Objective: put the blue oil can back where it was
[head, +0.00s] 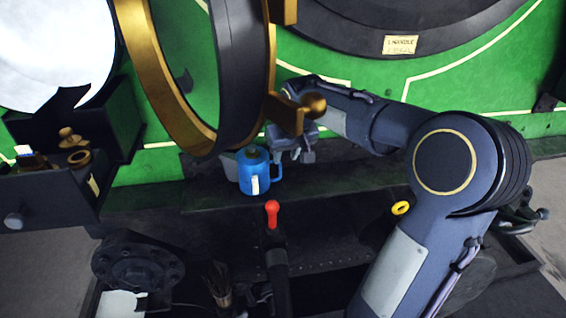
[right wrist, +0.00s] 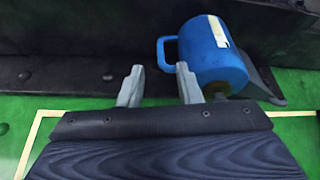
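The blue oil can (head: 256,176) stands on the dark ledge below the brass-rimmed ring in the head view. It has a pale label and a handle on its right side. In the right wrist view the can (right wrist: 212,52) is just beyond the fingers, its handle towards the gap. My right gripper (head: 296,148) is beside the can on its handle side. In the right wrist view its two fingers (right wrist: 160,85) are apart with nothing clamped; one finger overlaps the can's edge, and I cannot tell whether it touches. My left gripper is not in view.
A grey piece (head: 229,165) is behind the can. A red-knobbed lever (head: 272,214) rises in front. The open brass-rimmed door (head: 205,75) hangs above. A drawer (head: 45,200) with small items juts out at left. My right arm covers much of the right side.

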